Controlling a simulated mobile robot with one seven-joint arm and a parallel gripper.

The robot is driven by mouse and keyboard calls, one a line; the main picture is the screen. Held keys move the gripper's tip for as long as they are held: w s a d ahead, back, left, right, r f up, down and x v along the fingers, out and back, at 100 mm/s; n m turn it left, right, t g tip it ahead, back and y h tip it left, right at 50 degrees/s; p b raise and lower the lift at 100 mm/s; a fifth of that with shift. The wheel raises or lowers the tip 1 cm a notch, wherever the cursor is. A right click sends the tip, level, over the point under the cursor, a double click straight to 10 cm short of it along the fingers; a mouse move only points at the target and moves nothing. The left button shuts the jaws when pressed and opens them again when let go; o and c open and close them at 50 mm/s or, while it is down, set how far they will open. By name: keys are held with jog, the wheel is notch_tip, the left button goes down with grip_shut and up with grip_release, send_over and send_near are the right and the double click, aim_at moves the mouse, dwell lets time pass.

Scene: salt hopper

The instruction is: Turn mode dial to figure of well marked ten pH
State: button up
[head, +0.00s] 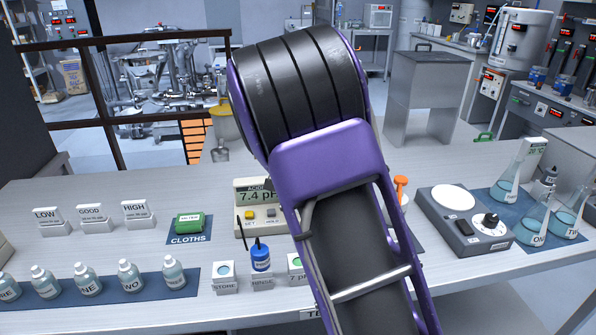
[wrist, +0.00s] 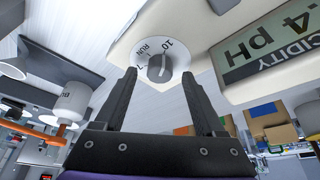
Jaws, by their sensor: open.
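The acidity meter (head: 246,196) stands on the bench, partly hidden behind my arm; its display reads 7.4 pH. In the wrist view its display (wrist: 270,48) appears upside down, with the round white mode dial (wrist: 153,42) beside it. The dial carries the marks RUN, 7 and 10; I cannot tell which mark its knob points at. My gripper (wrist: 159,72) is open, its two black fingers on either side of the dial's knob. I cannot tell whether they touch it. A blue probe (head: 261,258) stands at the RINSE well (head: 263,282). The 7 pH well (head: 296,268) is partly hidden by my arm.
The STORE well (head: 224,284) stands left of RINSE. Several labelled bottles (head: 130,275) line the front left, with a green cloth pack (head: 189,223) behind. A stirrer plate (head: 466,232) and flasks (head: 537,220) stand at right. My arm hides the middle of the bench.

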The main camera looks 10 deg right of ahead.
jog(key=p+v, duration=0.1)
jog(key=v, duration=1.5)
